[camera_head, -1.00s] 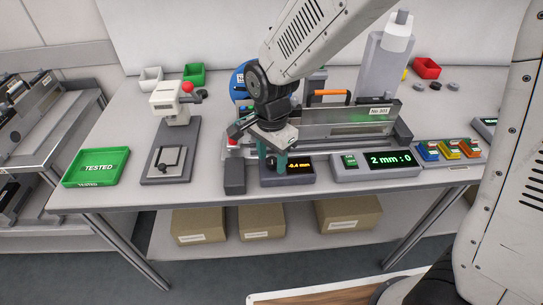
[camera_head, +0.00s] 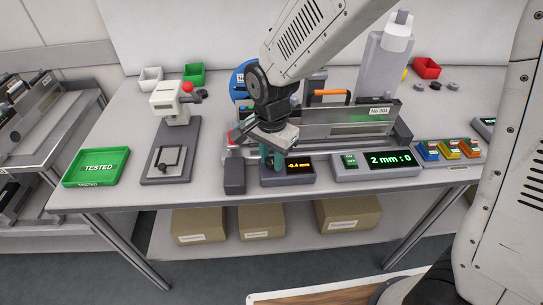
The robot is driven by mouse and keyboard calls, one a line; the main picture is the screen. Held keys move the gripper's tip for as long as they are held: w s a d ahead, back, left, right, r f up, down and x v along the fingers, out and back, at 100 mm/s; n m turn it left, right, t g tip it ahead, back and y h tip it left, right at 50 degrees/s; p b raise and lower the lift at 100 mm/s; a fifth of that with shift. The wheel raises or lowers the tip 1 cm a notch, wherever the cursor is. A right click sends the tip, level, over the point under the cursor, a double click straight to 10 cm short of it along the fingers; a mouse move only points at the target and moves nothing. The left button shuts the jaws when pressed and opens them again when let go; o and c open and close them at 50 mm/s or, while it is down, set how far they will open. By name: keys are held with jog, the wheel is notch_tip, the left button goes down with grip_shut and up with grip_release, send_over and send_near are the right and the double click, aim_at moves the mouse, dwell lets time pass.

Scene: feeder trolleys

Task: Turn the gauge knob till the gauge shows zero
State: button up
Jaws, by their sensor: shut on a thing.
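The gauge (camera_head: 298,180) is a small dark grey box near the front edge of the bench. Its orange display (camera_head: 299,166) appears to read -0.4 mm. My gripper (camera_head: 273,160) points down over the left part of this box, with its teal fingers shut on the gauge knob. The knob itself is hidden by the fingers and hand.
To the right stands a box with a green "2 mm : 0" display (camera_head: 390,160). A dark block (camera_head: 235,178) stands close on the left. Behind are a metal feeder (camera_head: 340,122) and a blue reel (camera_head: 239,82). A green TESTED tray (camera_head: 97,167) lies at far left.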

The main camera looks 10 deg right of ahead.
aim_at(272, 160)
jog(key=n, duration=1.1)
jog(key=shift+n, duration=0.4)
jog(key=n, duration=1)
jog(key=shift+w, duration=0.1)
jog(key=shift+n, duration=0.4)
jog(key=o, duration=1)
jog(key=shift+r, duration=0.1)
notch_tip(272, 160, up, 8)
jog(key=shift+f, duration=0.15)
